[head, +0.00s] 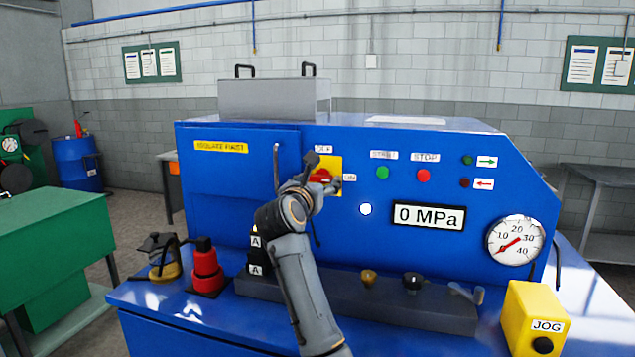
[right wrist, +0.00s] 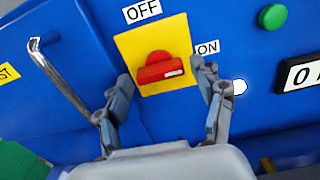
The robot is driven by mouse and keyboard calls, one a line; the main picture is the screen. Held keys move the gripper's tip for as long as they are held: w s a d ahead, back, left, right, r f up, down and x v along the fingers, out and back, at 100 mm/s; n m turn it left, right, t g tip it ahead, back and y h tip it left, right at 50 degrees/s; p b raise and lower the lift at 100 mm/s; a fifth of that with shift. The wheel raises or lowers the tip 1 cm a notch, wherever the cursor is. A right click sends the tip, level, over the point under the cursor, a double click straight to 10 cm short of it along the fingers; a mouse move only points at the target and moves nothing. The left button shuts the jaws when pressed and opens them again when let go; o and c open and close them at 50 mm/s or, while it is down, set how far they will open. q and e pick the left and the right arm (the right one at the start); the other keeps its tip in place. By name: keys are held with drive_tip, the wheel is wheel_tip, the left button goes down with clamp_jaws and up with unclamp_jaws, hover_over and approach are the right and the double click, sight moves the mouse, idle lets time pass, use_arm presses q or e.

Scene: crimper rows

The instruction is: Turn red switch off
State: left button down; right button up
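The red switch (head: 320,175) sits on a yellow plate on the front of the blue machine, with an OFF label above it and an ON label to its right. In the right wrist view the red switch (right wrist: 158,70) has its white mark on the right, toward ON. My right gripper (head: 324,172) is in front of the plate. In the right wrist view my right gripper (right wrist: 160,78) is open, its fingers on either side of the switch with visible gaps. Part of the plate is hidden by the gripper in the head view. My left gripper is not seen.
A metal handle (right wrist: 58,78) stands out left of the switch. Green START (head: 382,172) and red STOP (head: 423,175) buttons are to the right, by the 0 MPa display (head: 428,215). The ledge below holds a red object (head: 206,268) and a yellow JOG box (head: 535,318).

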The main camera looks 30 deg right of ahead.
drive_tip(key=c, duration=0.8)
drive_tip(key=shift+o, duration=0.2)
drive_tip(key=shift+r+n+p, duration=0.15)
drive_tip(key=shift+n+p, duration=0.55)
drive_tip(key=shift+p, duration=0.15)
drive_tip(key=n+p, duration=1.3)
drive_tip(key=p, duration=0.4)
drive_tip(key=shift+r+p, duration=0.15)
drive_tip(key=shift+p, duration=0.2)
drive_tip(key=shift+n+p, duration=0.55)
drive_tip(key=shift+n, duration=0.25)
drive_tip(key=shift+f+n+p, duration=0.25)
drive_tip(key=shift+n+p, duration=0.05)
drive_tip(key=shift+n, duration=0.9)
drive_tip(key=o, duration=1.2)
drive_tip(key=shift+c, duration=0.2)
